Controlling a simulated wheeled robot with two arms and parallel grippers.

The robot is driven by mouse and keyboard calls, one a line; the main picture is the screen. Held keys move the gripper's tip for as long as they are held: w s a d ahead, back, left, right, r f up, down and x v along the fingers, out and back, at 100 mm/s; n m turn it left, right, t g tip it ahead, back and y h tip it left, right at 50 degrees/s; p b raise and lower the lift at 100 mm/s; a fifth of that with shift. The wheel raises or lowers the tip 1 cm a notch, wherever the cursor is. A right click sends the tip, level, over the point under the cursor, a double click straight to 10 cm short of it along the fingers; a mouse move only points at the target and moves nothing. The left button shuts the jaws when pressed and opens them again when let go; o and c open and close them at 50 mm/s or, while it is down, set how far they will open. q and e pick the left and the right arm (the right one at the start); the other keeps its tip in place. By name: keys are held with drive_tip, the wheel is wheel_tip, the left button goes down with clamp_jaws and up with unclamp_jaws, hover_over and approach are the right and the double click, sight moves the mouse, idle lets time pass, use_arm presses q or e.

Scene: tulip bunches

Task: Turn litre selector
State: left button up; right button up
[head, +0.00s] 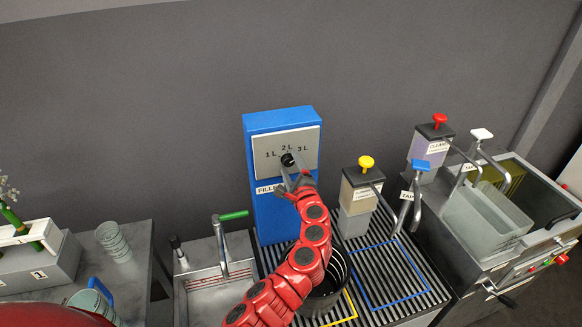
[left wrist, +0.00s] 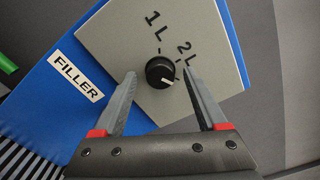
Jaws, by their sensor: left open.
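The litre selector is a round black knob (head: 288,159) on a grey panel (head: 312,139) marked 1 L, 2 L and 3 L. The panel is on the front of the blue filler (head: 262,206). My left gripper (head: 292,178) is open at the panel. In the left wrist view its two fingers (left wrist: 160,85) are on either side of the knob, with gaps showing; I cannot tell whether either touches it. My right gripper is not in view.
A dark bucket (head: 328,294) stands on the slatted grate below the filler, partly behind my left arm. Dispensers with a yellow knob (head: 366,162) and a red knob (head: 439,119) stand to the right. A sink tap with a green handle (head: 234,215) is at left.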

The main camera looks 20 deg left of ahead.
use_arm(q)
drive_tip(key=b+v, duration=0.4)
drive_tip(key=v, duration=1.3)
drive_tip(key=shift+s, duration=0.2)
drive_tip(key=shift+d, duration=0.15)
